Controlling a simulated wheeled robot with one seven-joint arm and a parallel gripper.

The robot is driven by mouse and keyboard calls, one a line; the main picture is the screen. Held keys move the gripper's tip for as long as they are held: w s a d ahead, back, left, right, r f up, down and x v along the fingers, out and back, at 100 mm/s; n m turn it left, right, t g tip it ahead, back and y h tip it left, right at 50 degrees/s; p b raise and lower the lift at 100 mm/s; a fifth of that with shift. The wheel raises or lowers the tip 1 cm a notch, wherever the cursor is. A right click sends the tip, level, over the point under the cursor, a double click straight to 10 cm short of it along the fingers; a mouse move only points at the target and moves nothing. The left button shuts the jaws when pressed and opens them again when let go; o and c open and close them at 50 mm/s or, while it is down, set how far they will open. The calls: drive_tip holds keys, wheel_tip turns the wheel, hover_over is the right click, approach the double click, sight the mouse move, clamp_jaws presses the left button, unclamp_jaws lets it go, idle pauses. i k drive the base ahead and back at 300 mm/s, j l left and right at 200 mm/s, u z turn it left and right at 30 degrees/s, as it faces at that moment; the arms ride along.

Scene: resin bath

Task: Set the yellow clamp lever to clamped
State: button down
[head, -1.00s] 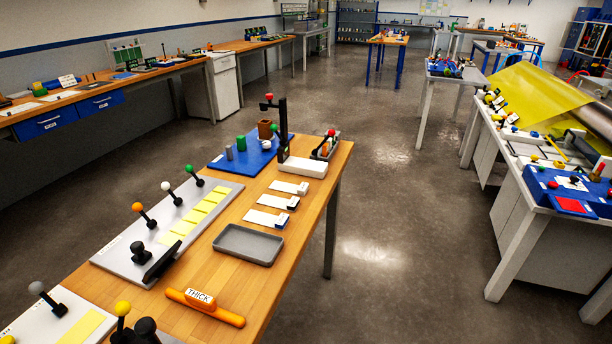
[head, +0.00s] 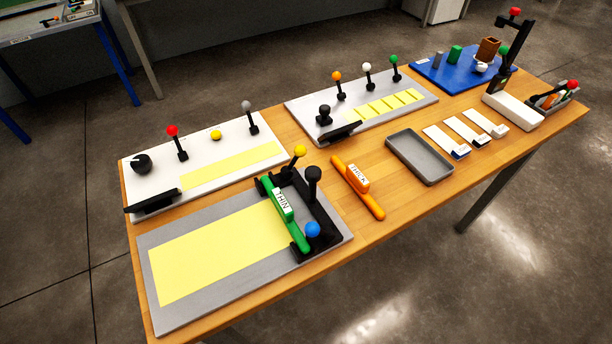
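The yellow clamp lever (head: 299,152) has a yellow ball on a short dark stem. It stands at the far end of a black holder (head: 318,208) on a grey board, its knob leaning slightly right. I cannot tell from this angle whether it is clamped. A green bar labelled THIN (head: 283,208) lies across the holder, beside the lever's base. A black-knobbed post (head: 313,175) and a blue ball (head: 312,229) are also on the holder. My gripper is not in view.
The grey board (head: 165,311) bears a yellow sheet (head: 215,252). Behind stands a white panel (head: 139,162) with a red lever (head: 173,131), yellow button (head: 216,135) and grey lever (head: 246,106). An orange THICK bar (head: 371,203) and grey tray (head: 420,158) lie to the right.

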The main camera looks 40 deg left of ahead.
sight(300, 151)
drive_tip(key=i+l+u, duration=0.15)
drive_tip(key=u, duration=0.3)
drive_tip(key=i+l+u, duration=0.2)
drive_tip(key=u, duration=0.2)
drive_tip(key=i+l, duration=0.2)
drive_tip(key=l, duration=0.15)
drive_tip(key=i+l+u, duration=0.15)
drive_tip(key=l, duration=0.25)
drive_tip(key=i+l, duration=0.15)
drive_tip(key=l, duration=0.2)
drive_tip(key=i+l+u, duration=0.15)
drive_tip(key=l, duration=0.25)
drive_tip(key=i+l, duration=0.15)
drive_tip(key=l, duration=0.25)
drive_tip(key=u, duration=0.05)
